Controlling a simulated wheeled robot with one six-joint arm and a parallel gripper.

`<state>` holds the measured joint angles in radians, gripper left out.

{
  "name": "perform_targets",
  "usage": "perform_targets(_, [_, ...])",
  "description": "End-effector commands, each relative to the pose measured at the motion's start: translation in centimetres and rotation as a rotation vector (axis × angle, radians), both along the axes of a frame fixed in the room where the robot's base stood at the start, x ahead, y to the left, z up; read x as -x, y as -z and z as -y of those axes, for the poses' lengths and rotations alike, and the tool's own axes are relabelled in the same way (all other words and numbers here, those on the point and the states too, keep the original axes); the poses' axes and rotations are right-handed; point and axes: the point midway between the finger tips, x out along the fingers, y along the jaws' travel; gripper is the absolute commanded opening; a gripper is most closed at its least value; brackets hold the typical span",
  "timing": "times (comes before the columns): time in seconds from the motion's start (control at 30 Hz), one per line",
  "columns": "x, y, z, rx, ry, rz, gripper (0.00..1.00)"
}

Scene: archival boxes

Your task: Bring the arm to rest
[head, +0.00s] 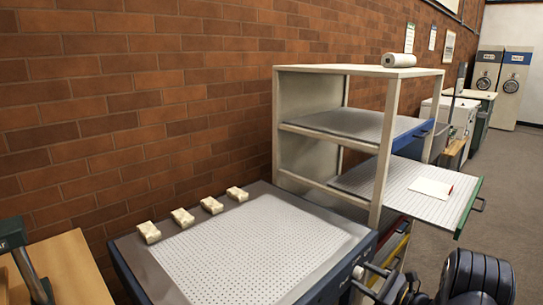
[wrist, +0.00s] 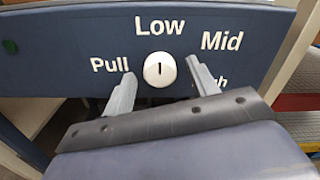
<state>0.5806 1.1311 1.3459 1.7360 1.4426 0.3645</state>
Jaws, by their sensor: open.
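My gripper (head: 370,279) is at the lower right of the head view, in front of the dark blue front of a perforated-top table. The fingers look apart from the knob; how far the tips are from the panel is hard to tell. The dark blue panel (wrist: 60,45) carries the words Pull, Low and Mid, and a partly hidden word by the right finger.
The perforated table (head: 250,245) bears several small cream blocks (head: 182,217) along its wall side. A shelf unit (head: 385,150) stands behind it, with a pulled-out shelf (head: 400,195) holding a white card (head: 432,188). A wooden table (head: 70,270) is at left. Grey floor lies open at right.

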Motion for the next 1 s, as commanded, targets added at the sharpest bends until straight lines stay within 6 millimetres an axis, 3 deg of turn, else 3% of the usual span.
perform_targets(0.4, [0.01,-0.29,-0.01,-0.164,0.000,-0.163,0.56])
perform_targets(1.0, [0.01,0.00,-0.09,-0.194,-0.002,-0.193,0.56])
